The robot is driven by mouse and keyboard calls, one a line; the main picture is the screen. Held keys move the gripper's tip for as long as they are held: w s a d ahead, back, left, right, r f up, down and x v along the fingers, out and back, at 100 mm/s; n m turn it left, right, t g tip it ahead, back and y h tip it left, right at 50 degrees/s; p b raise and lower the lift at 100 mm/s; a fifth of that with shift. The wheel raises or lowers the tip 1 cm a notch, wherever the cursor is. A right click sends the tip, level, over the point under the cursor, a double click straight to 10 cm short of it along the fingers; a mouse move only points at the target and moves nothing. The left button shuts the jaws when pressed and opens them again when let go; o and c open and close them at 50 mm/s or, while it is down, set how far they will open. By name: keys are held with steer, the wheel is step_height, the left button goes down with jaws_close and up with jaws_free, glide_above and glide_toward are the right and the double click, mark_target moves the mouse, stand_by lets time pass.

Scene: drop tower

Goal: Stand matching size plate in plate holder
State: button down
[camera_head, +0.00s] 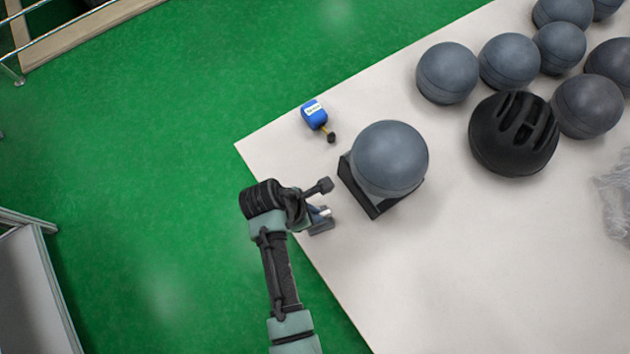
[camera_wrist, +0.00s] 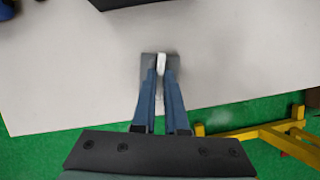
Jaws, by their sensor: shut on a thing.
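My gripper (camera_wrist: 161,75) has two blue fingers, closed on a small white plate (camera_wrist: 161,62) seen nearly edge-on between the tips. The white plate also shows as a small bright patch in the head view (camera_head: 325,211). A small grey plate holder (camera_wrist: 147,70) is directly beneath the fingertips, near the table edge. It shows in the head view below my gripper (camera_head: 321,227). The fingers hide its middle, and I cannot tell whether the plate touches it or sits in its slot.
The white table (camera_head: 480,240) carries a large grey ball (camera_head: 390,158) on a black stand (camera_head: 361,196), close to my gripper. A blue labelled container (camera_head: 313,115) lies near the corner. A yellow frame (camera_wrist: 280,133) stands off the table.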

steer(key=c, duration=0.9)
jaws_free()
steer(key=shift+o, duration=0.2)
steer(key=v, duration=1.3)
